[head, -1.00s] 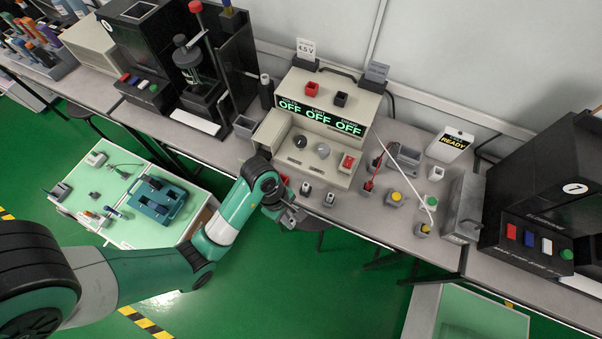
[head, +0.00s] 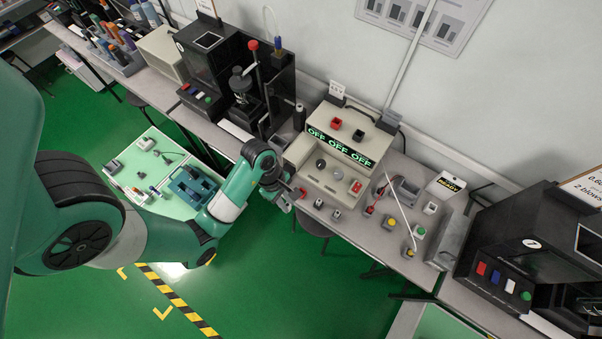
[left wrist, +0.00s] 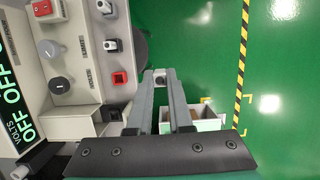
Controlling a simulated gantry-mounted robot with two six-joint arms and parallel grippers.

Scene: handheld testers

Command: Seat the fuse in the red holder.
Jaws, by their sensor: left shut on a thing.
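The red holder (left wrist: 119,77), a small square block with a dark centre, sits near the bench's front edge in the left wrist view. It also shows in the head view (head: 301,192), close to my left gripper (head: 286,203). In the left wrist view, my left gripper (left wrist: 161,78) is shut on a small pale-grey piece with a dark spot, apparently the fuse (left wrist: 159,73). The gripper is over the floor just off the bench edge, beside the holder and apart from it. The fuse is too small to make out in the head view. My right gripper is not in view.
Leads and small blocks lie to the right. Open floor is in front.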

